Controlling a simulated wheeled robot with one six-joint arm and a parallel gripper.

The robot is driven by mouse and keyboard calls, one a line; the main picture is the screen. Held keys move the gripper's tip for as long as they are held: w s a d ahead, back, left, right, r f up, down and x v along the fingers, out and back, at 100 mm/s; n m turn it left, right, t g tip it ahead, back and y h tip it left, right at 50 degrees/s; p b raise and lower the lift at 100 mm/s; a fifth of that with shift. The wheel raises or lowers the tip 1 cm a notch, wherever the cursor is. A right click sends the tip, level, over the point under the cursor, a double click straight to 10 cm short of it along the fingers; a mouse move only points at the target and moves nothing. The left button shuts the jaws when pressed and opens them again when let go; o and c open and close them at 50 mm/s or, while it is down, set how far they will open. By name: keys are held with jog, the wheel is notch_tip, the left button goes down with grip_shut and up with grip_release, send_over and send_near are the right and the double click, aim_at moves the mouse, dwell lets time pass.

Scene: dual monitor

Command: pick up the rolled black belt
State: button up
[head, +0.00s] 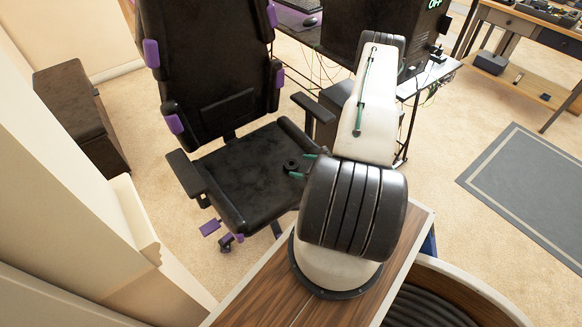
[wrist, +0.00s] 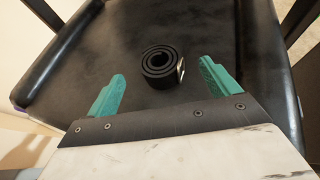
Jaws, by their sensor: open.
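The rolled black belt (head: 291,165) lies on the black seat of the office chair (head: 240,170) in the head view. In the wrist view the belt (wrist: 160,64) is a coiled spiral with a small metallic piece on its right side. My gripper (wrist: 163,85) is open, with its two green fingers apart and nothing between them. The belt appears just beyond the fingertips, roughly centred between them. In the head view my gripper (head: 302,166) shows only as green fingertips beside the belt; my arm hides the rest.
The chair's armrests (head: 184,173) flank the seat, and its tall backrest (head: 208,55) rises behind. A desk with a mouse (head: 311,21) and a black computer case (head: 345,40) stands beyond. A dark box (head: 75,110) stands at left. Carpet is open at right around a grey rug (head: 530,190).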

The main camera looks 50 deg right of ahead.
aim_at(288, 164)
jog(key=x, duration=0.7)
jog(key=shift+w+a+f, duration=0.1)
jog(key=shift+w+f, duration=0.05)
jog(key=shift+c, duration=0.2)
jog(key=c, duration=1.1)
